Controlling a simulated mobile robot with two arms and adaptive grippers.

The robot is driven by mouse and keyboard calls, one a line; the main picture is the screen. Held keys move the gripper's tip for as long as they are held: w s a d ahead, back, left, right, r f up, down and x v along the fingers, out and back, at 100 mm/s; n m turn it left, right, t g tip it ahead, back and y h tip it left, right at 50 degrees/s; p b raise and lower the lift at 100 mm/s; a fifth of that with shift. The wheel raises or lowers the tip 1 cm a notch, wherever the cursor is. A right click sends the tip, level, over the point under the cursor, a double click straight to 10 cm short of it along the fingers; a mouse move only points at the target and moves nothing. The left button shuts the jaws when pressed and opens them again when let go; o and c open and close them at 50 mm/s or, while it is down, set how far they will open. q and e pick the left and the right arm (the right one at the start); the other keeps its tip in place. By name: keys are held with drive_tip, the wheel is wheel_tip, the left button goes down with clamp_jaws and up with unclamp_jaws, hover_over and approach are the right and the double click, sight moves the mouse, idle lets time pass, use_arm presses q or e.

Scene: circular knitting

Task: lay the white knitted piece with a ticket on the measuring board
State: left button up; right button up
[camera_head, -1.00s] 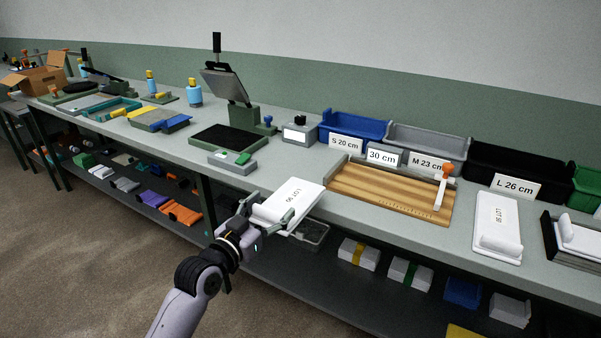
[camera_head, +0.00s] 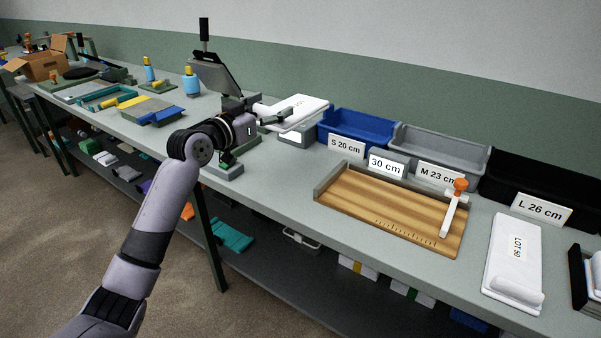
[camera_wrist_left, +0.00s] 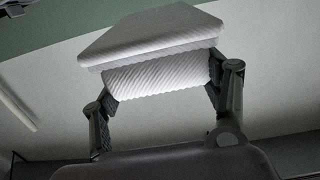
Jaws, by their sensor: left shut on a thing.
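My left gripper (camera_head: 262,118) is shut on a white knitted piece (camera_head: 296,110) and holds it up in front of the blue bin and the small grey box. In the left wrist view the piece (camera_wrist_left: 150,50) shows a ribbed white edge between the two fingers (camera_wrist_left: 165,100). I cannot make out its ticket or print now. The wooden measuring board (camera_head: 385,212) lies to the right on the bench, with a scale and an upright white slider with an orange knob (camera_head: 455,205). The board is bare. Another white piece (camera_head: 515,260) marked LOT 50 lies right of the board. My right gripper is out of view.
Bins labelled S 20 cm (camera_head: 346,146), M 23 cm (camera_head: 438,174) and L 26 cm (camera_head: 541,209) line the back, with a 30 cm display (camera_head: 385,166) among them. A press with a raised plate (camera_head: 217,75) stands behind my left arm. Bench in front of the board is clear.

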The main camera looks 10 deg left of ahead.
use_arm(q)
drive_tip(key=shift+s+a+r, duration=0.2)
drive_tip(key=shift+s+r, duration=0.05)
drive_tip(key=shift+s, duration=0.2)
drive_tip(key=shift+f, duration=0.25)
wheel_tip(320, 180, down, 15)
drive_tip(key=shift+w+f+b, duration=0.1)
drive_tip(key=shift+w+b, duration=0.05)
drive_tip(key=shift+b, duration=0.45)
drive_tip(key=shift+f, duration=0.15)
wheel_tip(320, 180, down, 3)
drive_tip(key=shift+d+f+b, duration=0.1)
drive_tip(key=shift+f+b, duration=0.1)
drive_tip(key=shift+b, duration=0.65)
drive_tip(key=shift+f, duration=0.25)
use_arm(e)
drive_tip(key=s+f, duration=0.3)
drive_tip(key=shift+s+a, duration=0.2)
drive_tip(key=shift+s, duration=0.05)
